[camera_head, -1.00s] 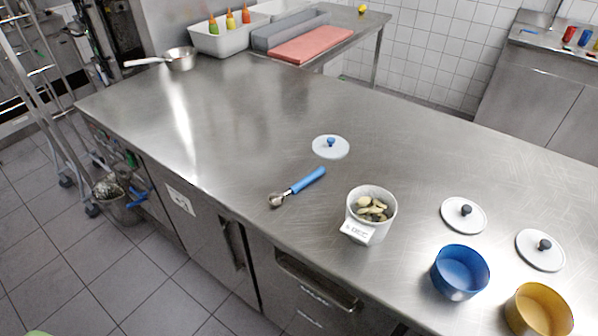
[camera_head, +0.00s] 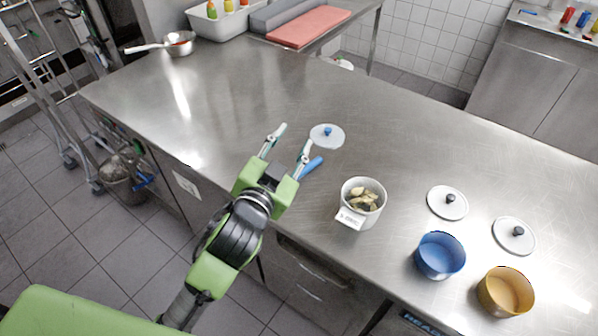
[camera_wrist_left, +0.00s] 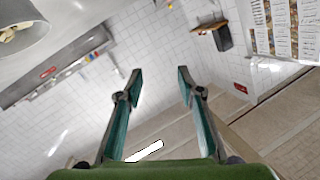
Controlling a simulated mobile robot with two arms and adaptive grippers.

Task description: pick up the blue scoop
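The blue scoop (camera_head: 313,166) lies on the steel counter; in the head view only part of its blue handle shows. Its metal bowl is hidden behind my left gripper (camera_head: 292,138). My left gripper is open, its two fingers apart, over the counter beside the scoop and in front of the lid with the blue knob. In the left wrist view the open fingers (camera_wrist_left: 160,82) have nothing between them but distant tiled wall, and the scoop does not show there. My right gripper is not in view.
A white container (camera_head: 352,212) with pale pieces inside stands right of the scoop. A white lid with a blue knob (camera_head: 335,141) lies behind it. Farther right are two more lids, a blue bowl (camera_head: 440,256) and a yellow bowl (camera_head: 505,292).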

